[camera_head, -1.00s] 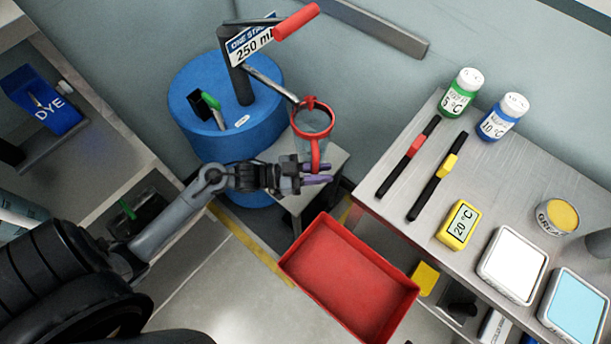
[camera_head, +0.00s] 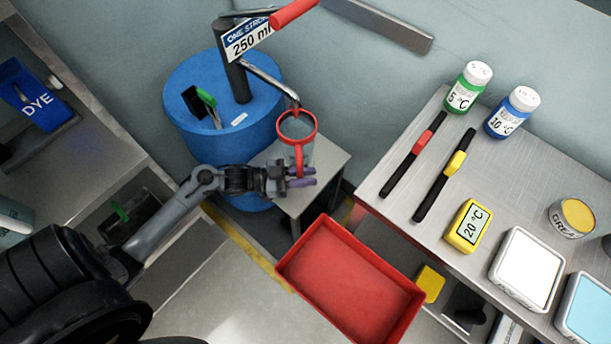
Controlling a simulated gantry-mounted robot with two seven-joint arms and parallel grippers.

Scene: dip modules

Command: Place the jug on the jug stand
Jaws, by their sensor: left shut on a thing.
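The jug (camera_head: 304,155) is clear with a red rim and a red handle. It is under the spout of the pump, above or on a small grey stand (camera_head: 326,166) beside the blue drum. I cannot tell whether its base touches the stand top. My left gripper (camera_head: 302,178) comes in from the left with its purple fingertips shut on the jug's red handle. The fingers hide the lower part of the handle. My right gripper is not in view.
The blue drum (camera_head: 205,130) carries a hand pump with a red lever (camera_head: 293,13) and a 250 ml sign. A red tray (camera_head: 345,280) lies in front. Left is a shelf with a DYE box (camera_head: 35,95).

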